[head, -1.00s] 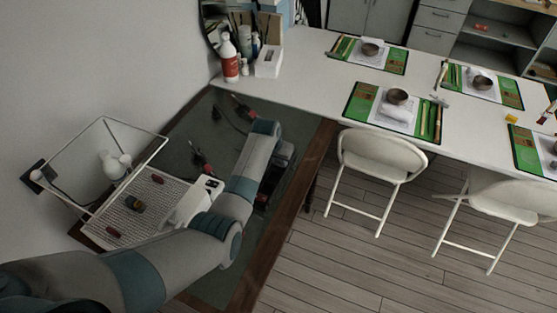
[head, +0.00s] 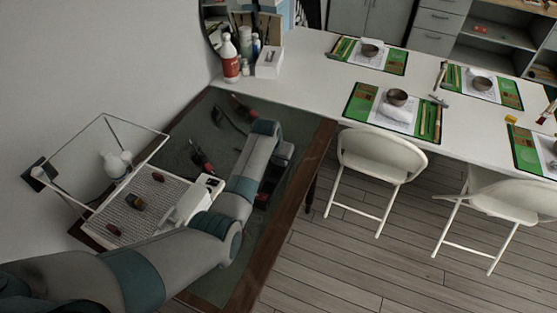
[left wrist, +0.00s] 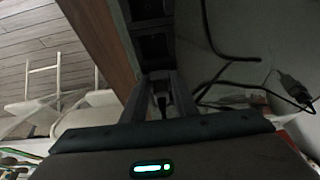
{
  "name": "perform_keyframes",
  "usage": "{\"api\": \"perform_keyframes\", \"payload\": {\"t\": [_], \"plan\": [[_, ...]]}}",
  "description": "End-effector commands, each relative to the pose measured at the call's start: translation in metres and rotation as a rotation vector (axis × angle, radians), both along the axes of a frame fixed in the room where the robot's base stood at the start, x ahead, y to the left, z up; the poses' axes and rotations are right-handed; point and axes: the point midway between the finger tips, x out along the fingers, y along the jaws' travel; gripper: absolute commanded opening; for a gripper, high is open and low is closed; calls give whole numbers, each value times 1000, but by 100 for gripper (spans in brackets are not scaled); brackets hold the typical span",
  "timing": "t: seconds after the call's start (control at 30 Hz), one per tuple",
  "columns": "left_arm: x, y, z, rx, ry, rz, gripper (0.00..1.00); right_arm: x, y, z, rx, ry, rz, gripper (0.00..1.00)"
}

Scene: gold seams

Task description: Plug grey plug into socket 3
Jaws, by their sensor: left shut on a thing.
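My left gripper (left wrist: 160,84) shows in the left wrist view, its two fingers close together. It is shut on a dark plug, taken to be the grey plug (left wrist: 161,106), mostly hidden between the fingers. A black socket strip (left wrist: 153,47) with square sockets lies just past the fingertips. I cannot read the socket numbers or see whether the plug touches a socket. In the head view my left gripper (head: 277,172) hangs low over the table's right side, partly hidden by my arm. My right gripper is not in view.
Another dark plug (left wrist: 296,88) lies on its cable right of the strip. A red-marked plug (head: 199,160) lies on the green tabletop (head: 225,145). A wire rack (head: 165,150) stands left. The wooden table edge (head: 319,165) runs close along the right.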

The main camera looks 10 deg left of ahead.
Motion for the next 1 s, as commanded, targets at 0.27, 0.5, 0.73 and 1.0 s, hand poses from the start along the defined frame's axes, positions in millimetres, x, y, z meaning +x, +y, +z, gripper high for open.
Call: {"api": "perform_keyframes", "payload": {"t": [0.27, 0.5, 0.73, 1.0], "plan": [[-10, 0, -20, 2, 26, 0, 6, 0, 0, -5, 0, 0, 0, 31], [-10, 0, -21, 2, 26, 0, 6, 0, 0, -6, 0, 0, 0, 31], [-10, 0, -21, 1, 26, -1, 48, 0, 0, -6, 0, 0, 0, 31], [-10, -4, -21, -3, 27, -3, 48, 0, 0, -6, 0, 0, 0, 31]]}}
